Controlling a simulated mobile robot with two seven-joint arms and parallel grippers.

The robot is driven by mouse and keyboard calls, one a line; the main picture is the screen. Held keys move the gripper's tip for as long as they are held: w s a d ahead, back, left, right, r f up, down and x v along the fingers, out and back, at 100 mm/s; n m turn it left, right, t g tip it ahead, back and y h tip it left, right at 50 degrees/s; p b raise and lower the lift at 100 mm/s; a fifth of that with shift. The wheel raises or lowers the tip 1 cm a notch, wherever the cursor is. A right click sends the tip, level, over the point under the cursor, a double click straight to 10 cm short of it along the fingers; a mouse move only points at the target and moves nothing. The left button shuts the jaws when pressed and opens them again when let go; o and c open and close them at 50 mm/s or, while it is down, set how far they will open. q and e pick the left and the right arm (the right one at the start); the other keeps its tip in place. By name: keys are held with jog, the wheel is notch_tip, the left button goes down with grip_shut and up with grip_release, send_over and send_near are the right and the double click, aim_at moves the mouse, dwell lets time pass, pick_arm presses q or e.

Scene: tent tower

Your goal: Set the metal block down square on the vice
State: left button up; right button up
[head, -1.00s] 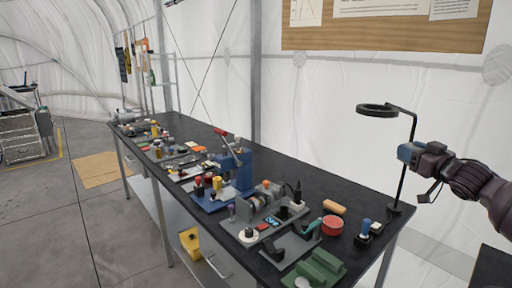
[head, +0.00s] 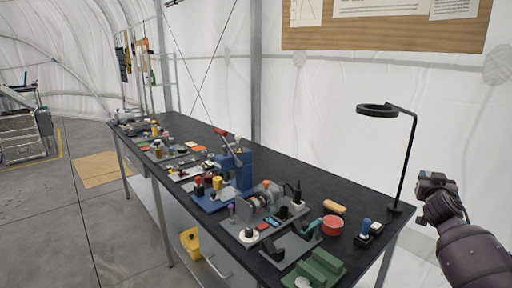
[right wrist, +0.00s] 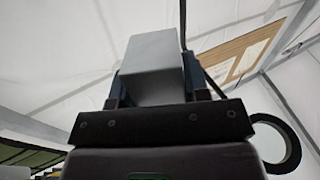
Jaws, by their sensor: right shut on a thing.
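The grey metal block (right wrist: 152,66) shows in the right wrist view, upright between the fingers of my right gripper (right wrist: 160,95), which is shut on it. In the head view my right gripper (head: 428,188) is at the right, beyond the bench's right end; the block is too small there to make out. A green two-ridged fixture (head: 318,268), which looks like the vice, sits at the bench's near right corner. My left gripper is not in view.
A black lamp post with a ring head (head: 377,108) stands on the bench's right end, between gripper and bench. A red round tin (head: 332,226), a blue-handled tool (head: 366,227) and a grey machine (head: 264,202) stand near the vice. The black bench (head: 345,190) has bare room behind.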

jog(key=s+a+f+n+y, duration=0.1)
jog(key=s+a+f, duration=0.2)
jog(key=s+a, duration=0.35)
jog(key=s+a+f+y, duration=0.2)
jog(key=s+a+f, duration=0.15)
jog(key=a, duration=0.65)
jog(key=s+a+r+n+t+y, duration=0.1)
jog(key=s+a+r+n+y, duration=0.15)
jog(key=s+a, duration=0.55)
jog(key=s+a+r+n+t+y, duration=0.1)
jog(key=s+a+r+y, duration=0.15)
jog(key=s+a, duration=0.6)
notch_tip(320, 180, down, 18)
jog(key=d+g+b, duration=0.1)
jog(key=d+b, duration=0.1)
jog(key=b, duration=0.4)
jog(key=shift+s+g+b, duration=0.15)
jog(key=shift+g+b, duration=0.15)
jog(key=shift+b, duration=0.05)
jog(key=shift+a, duration=0.15)
